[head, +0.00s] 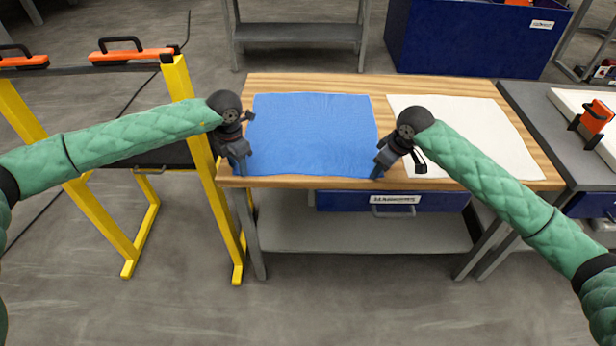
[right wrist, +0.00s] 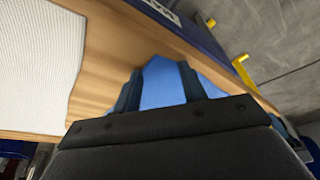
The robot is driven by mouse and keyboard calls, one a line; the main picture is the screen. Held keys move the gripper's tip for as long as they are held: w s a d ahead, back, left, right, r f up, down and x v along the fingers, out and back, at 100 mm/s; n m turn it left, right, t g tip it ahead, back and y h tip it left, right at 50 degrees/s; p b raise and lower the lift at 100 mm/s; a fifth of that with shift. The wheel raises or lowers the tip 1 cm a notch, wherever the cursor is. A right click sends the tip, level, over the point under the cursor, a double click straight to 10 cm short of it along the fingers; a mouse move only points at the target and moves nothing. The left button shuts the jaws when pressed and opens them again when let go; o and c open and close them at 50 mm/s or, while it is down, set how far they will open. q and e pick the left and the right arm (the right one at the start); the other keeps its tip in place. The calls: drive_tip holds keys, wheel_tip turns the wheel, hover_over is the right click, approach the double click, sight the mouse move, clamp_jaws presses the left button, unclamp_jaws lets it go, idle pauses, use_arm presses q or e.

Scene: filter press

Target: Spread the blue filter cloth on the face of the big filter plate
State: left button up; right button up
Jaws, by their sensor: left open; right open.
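The blue filter cloth (head: 312,130) lies flat on the left part of a wooden-topped table (head: 385,86). My left gripper (head: 242,170) is open at the cloth's near left corner. My right gripper (head: 378,172) is open at the near right corner. In the right wrist view, part of the blue cloth (right wrist: 163,82) shows between the spread fingers of the right gripper (right wrist: 160,88). Whether either gripper touches the cloth is not clear. I cannot tell for certain which thing is the big filter plate.
A white cloth (head: 475,130) lies right of the blue one. A yellow frame (head: 195,130) with orange handles (head: 130,53) stands left. A grey table (head: 535,105) at right holds a white slab (head: 570,103) with an orange handle (head: 597,116). A blue bin (head: 470,40) stands behind.

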use_arm(q)
drive_tip(key=shift+c, duration=0.5)
use_arm(e)
drive_tip(key=shift+c, duration=0.5)
use_arm(q)
clamp_jaws()
use_arm(e)
clamp_jaws()
drive_tip(key=shift+f, duration=0.1)
